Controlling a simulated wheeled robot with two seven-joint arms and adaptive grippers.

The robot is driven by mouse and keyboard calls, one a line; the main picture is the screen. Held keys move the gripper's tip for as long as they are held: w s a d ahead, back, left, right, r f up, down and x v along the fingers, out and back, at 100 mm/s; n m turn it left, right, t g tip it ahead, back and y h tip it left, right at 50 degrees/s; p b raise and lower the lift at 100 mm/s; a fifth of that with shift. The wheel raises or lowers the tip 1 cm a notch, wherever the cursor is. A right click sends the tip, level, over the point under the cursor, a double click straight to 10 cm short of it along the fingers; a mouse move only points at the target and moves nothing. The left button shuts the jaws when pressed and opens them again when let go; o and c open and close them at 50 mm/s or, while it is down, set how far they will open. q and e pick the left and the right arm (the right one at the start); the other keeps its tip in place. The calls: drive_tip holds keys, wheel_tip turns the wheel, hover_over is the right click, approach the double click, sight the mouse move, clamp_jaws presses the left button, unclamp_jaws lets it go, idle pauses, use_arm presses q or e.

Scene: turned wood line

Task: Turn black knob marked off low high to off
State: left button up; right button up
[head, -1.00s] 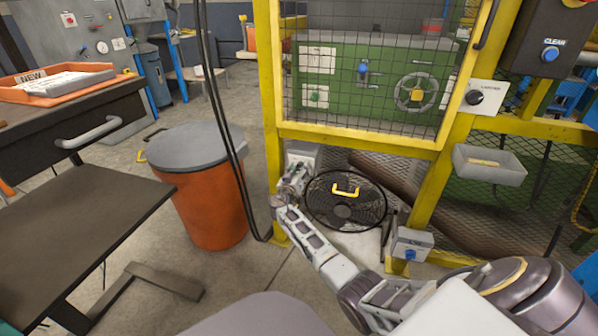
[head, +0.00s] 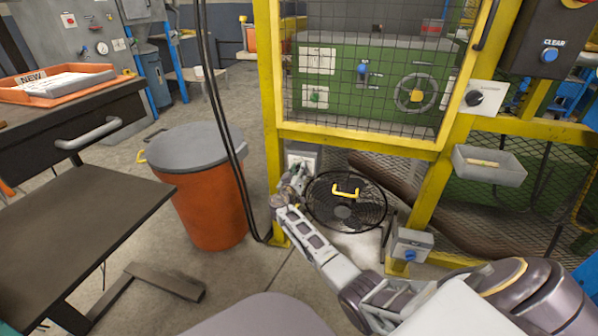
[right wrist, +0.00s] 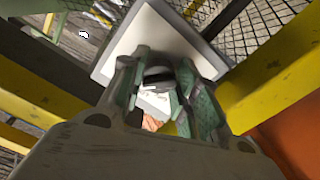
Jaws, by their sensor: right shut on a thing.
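A white plate (head: 302,158) is mounted low by the yellow post, left of the black fan. My right gripper (head: 293,182) is in front of this plate and covers its knob in the head view. In the right wrist view the plate (right wrist: 150,40) is straight ahead. The dark knob (right wrist: 158,76) shows between the fingers of my right gripper (right wrist: 160,84), which is shut on it. The off, low and high marks cannot be read, and the knob's setting cannot be told. My left gripper is not in view.
A black fan (head: 345,205) with a yellow handle stands just right of my gripper. An orange bin (head: 212,205) and hanging black cables are to the left. The yellow guard frame (head: 360,138) is above. Another black knob (head: 474,98) sits on a plate higher right.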

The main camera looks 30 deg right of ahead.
drive_tip(key=n, duration=0.4)
drive_tip(key=n+p, duration=0.1)
drive_tip(key=n, duration=0.2)
drive_tip(key=shift+r+n, duration=0.1)
drive_tip(key=shift+n, duration=0.3)
drive_tip(key=n+p, duration=0.1)
drive_tip(key=n, duration=0.3)
drive_tip(key=shift+p, duration=0.4)
drive_tip(key=n+p, duration=0.1)
drive_tip(key=n, duration=0.2)
drive_tip(key=shift+r+n, duration=0.1)
drive_tip(key=shift+n, duration=0.2)
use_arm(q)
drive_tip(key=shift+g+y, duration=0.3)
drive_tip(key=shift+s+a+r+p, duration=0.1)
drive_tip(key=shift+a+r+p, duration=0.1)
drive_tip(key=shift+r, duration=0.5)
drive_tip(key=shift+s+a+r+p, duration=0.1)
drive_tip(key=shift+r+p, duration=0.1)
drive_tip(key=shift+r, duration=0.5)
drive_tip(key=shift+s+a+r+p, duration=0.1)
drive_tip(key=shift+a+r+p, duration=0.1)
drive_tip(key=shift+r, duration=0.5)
use_arm(e)
drive_tip(key=shift+n, duration=0.9)
drive_tip(key=o, duration=1)
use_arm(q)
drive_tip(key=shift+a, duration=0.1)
